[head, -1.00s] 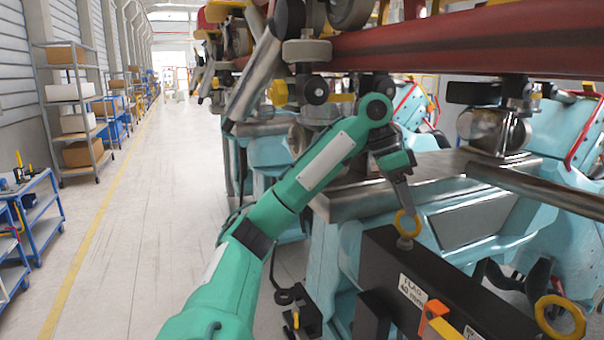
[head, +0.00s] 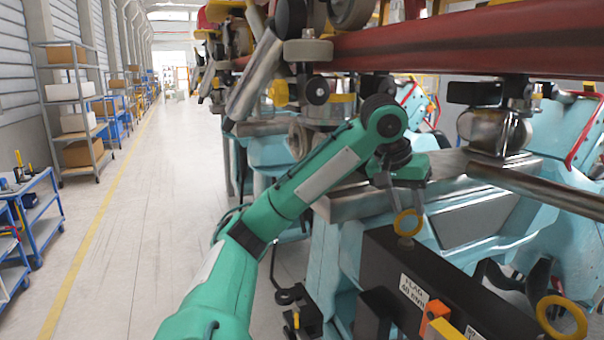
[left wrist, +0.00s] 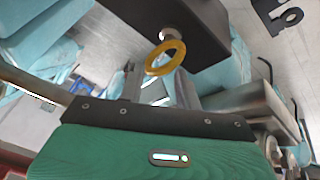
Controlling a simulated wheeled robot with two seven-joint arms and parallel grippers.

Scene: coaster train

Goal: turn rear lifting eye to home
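Two yellow ring-shaped lifting eyes stand on a black block (head: 450,290) labelled "FLAG 40 mm". One eye (head: 418,224) is at the block's farther end, the other (head: 562,332) at its nearer right end. I cannot tell from labels which is the rear one. My left gripper (head: 407,207) is open, its fingers pointing down just above the farther eye. In the left wrist view this eye (left wrist: 153,69) shows just beyond and between the spread fingertips (left wrist: 158,75), on a short stem from the block (left wrist: 180,25). Contact is not visible. My right gripper is out of view.
An orange piece (head: 435,313) and a yellow one (head: 440,330) sit against the block's labelled face. Light-blue train cars (head: 465,225) with a metal beam (head: 430,170) lie close behind. A red rail (head: 450,45) runs overhead. The floor aisle (head: 150,220) at left is clear.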

